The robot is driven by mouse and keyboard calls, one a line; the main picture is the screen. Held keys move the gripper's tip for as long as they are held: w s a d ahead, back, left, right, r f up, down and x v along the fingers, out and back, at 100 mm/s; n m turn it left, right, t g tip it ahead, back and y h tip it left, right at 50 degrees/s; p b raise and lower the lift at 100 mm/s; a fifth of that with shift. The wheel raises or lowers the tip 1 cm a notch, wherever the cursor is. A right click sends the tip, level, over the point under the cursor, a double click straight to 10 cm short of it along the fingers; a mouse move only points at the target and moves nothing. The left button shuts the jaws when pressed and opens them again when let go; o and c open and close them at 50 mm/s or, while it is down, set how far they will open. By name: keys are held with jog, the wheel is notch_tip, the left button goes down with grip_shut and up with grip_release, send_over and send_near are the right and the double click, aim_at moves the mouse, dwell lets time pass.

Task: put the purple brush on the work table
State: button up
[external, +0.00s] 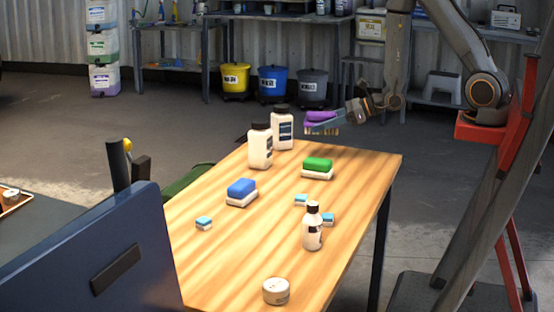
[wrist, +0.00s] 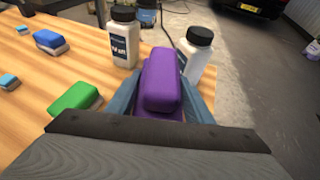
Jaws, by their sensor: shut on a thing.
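The purple brush (external: 321,116) is held in my gripper (external: 322,124), above the far right end of the wooden work table (external: 240,240). My gripper is shut on it, with a finger on either side. In the wrist view the purple brush (wrist: 162,80) fills the middle, between the two blue-grey fingers. Its pale bristles point down in the external view and appear clear of the table top. The wrist view also shows the work table (wrist: 30,100) at left.
Two white bottles with black caps (external: 260,148) (external: 282,130) stand near the held brush. A green brush (external: 317,166), a blue brush (external: 241,190), small blue-and-white blocks (external: 204,223), a smaller bottle (external: 313,230) and a round tin (external: 276,291) are on the table. Bare wood lies between them.

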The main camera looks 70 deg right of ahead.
aim_at(321, 114)
jog(key=w+a+r+n+y, duration=0.1)
jog(key=y, duration=0.1)
jog(key=w+a+r+n+g+y, duration=0.1)
jog(key=a+n, duration=0.1)
jog(key=shift+w+a+n+g+y, duration=0.1)
jog(key=shift+w+n+g+y, duration=0.2)
jog(key=shift+y, duration=0.1)
jog(key=shift+s+a+r+n+g+y, duration=0.15)
jog(key=shift+a+n+g+y, duration=0.1)
jog(key=shift+n+g+y, duration=0.25)
jog(key=shift+a+r+n+g+y, duration=0.15)
jog(key=shift+a+n+g+y, duration=0.1)
jog(key=shift+n+g+y, duration=0.25)
jog(key=shift+s+n+g+y+p, duration=0.35)
jog(key=shift+s+n+g+y, duration=0.3)
jog(key=shift+n+g, duration=0.45)
jog(key=s+d+f+n+g+y, duration=0.2)
jog(key=s+d+f+n+g, duration=0.2)
jog(key=s+d+n+g, duration=0.3)
jog(key=shift+s+a+f+b, duration=0.15)
jog(key=shift+f+b, duration=0.7)
jog(key=shift+f, duration=0.2)
jog(key=shift+s+a+f+b, duration=0.1)
jog(key=shift+f+b, duration=0.8)
jog(key=shift+f, duration=0.1)
jog(key=shift+s+a+f+b, duration=0.15)
jog(key=shift+f+b, duration=0.7)
jog(key=shift+f, duration=0.2)
jog(key=shift+f, duration=0.6)
jog(key=o, duration=1.3)
